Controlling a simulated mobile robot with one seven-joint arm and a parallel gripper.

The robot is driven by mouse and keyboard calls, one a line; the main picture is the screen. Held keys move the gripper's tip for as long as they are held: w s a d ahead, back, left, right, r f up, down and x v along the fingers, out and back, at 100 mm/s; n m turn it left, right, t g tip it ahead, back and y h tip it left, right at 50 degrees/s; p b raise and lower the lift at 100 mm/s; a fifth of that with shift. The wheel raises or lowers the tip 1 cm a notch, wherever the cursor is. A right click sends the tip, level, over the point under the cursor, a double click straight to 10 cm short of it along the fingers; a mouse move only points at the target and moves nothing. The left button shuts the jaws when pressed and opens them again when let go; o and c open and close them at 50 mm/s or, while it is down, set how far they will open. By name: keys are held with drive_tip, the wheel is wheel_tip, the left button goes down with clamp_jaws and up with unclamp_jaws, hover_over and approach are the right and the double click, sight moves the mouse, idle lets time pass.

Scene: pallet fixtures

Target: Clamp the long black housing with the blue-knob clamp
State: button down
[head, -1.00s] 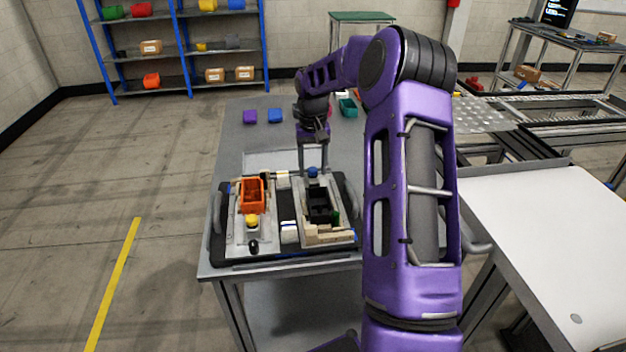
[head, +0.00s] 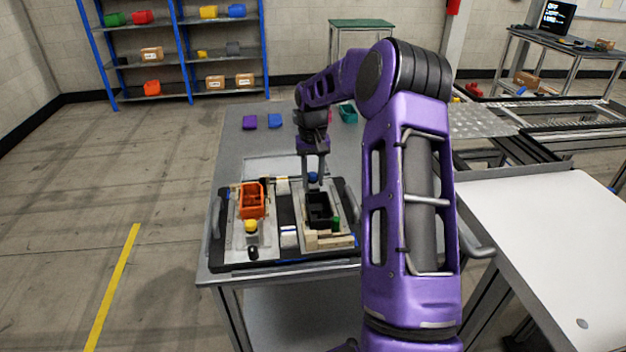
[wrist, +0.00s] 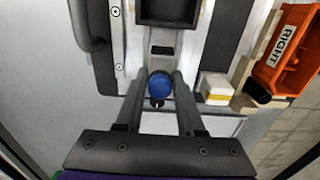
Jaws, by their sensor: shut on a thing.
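The long black housing (head: 319,208) sits in the right-hand fixture of the pallet on the table. The blue-knob clamp has a round blue knob (wrist: 160,83), also visible in the head view (head: 313,178), at the far end of that fixture. My gripper (wrist: 160,86) points down from above, shut on the blue knob with one finger on each side.
An orange housing (head: 252,201) labelled RIGHT sits in the left-hand fixture, with a yellow knob (head: 250,226) in front. A dark green piece (head: 336,222) and beige blocks (head: 330,241) lie near the black housing. Purple and blue items stand farther back; the table's left side is open.

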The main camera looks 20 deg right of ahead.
sight(314, 187)
drive_tip(key=shift+s, duration=0.1)
drive_tip(key=shift+s+a+b, duration=0.2)
drive_tip(key=shift+s, duration=0.4)
drive_tip(key=shift+s+a+b, duration=0.15)
drive_tip(key=shift+s+b, duration=0.05)
drive_tip(key=shift+s, duration=0.35)
drive_tip(key=c, duration=0.7)
unclamp_jaws()
drive_tip(key=shift+r+p, duration=2.2)
drive_tip(key=shift+r, duration=1.85)
